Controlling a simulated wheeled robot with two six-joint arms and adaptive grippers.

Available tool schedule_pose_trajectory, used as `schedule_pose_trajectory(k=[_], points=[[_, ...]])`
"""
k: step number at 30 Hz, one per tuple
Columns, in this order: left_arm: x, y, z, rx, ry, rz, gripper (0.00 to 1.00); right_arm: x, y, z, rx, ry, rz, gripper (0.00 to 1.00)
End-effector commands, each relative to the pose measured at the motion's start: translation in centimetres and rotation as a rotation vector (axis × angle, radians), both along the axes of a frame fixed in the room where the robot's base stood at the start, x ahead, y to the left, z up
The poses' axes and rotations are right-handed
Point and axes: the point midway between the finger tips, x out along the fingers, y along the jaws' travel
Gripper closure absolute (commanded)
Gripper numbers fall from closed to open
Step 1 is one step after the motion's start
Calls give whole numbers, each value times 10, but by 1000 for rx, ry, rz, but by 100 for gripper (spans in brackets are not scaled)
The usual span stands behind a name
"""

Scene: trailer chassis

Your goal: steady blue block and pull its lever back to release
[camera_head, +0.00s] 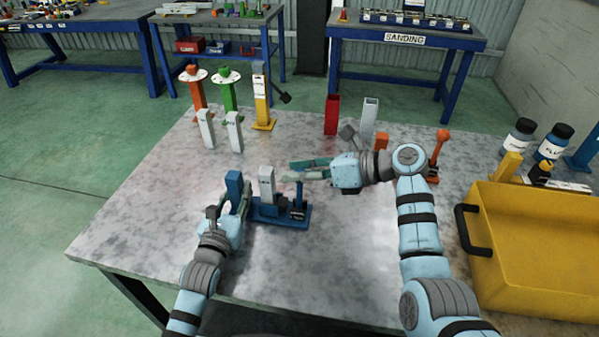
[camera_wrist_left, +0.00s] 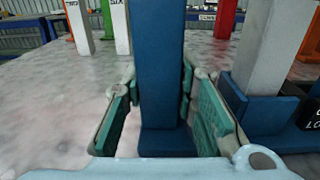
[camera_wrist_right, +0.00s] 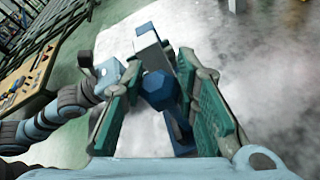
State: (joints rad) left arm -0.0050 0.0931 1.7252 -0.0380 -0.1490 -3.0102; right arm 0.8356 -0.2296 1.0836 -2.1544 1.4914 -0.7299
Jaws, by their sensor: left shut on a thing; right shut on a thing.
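The blue block (camera_head: 282,218) is a low blue base on the table, with a tall blue post (camera_head: 234,184) at its left, a grey upright (camera_head: 267,184) in the middle and a dark blue lever (camera_head: 299,194) at its right. My left gripper (camera_head: 238,204) is shut around the blue post, which stands upright between the green pads in the left wrist view (camera_wrist_left: 158,75). My right gripper (camera_head: 302,171) is shut on the lever's top, whose blue knob (camera_wrist_right: 160,88) shows between the pads in the right wrist view. The gripper partly hides the lever's top in the head view.
Two white blocks (camera_head: 234,132), a yellow lever stand (camera_head: 263,108) and red and grey uprights (camera_head: 332,115) stand farther back. An orange lever (camera_head: 440,150) is behind my right arm. A yellow bin (camera_head: 530,235) sits at right. The front left tabletop (camera_head: 140,235) is clear.

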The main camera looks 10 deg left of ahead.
Motion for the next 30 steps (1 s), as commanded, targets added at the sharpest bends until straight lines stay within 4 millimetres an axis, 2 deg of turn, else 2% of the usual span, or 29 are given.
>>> schedule_pose_trajectory(k=[2,3,6,7,15,18,20,27,30], points=[[0,0,0,0,2,0,100,-1,2,2,6,0,4,100],[0,0,0,-1,2,0,100,-1,2,2,6,-1,3,71],[0,0,0,-1,2,0,100,-1,1,2,5,-1,2,55],[0,0,0,-1,2,0,100,-1,1,1,4,-1,3,52],[0,0,0,-2,1,0,100,0,0,1,1,0,0,52],[0,0,0,-2,1,0,100,0,-8,3,1,0,-3,52],[0,0,0,-2,1,0,100,-1,-18,7,0,-2,-3,52],[0,0,0,-2,0,0,100,-8,-80,30,-1,-3,-3,52],[0,0,0,-1,0,0,100,-11,-99,37,0,-2,-2,52]])
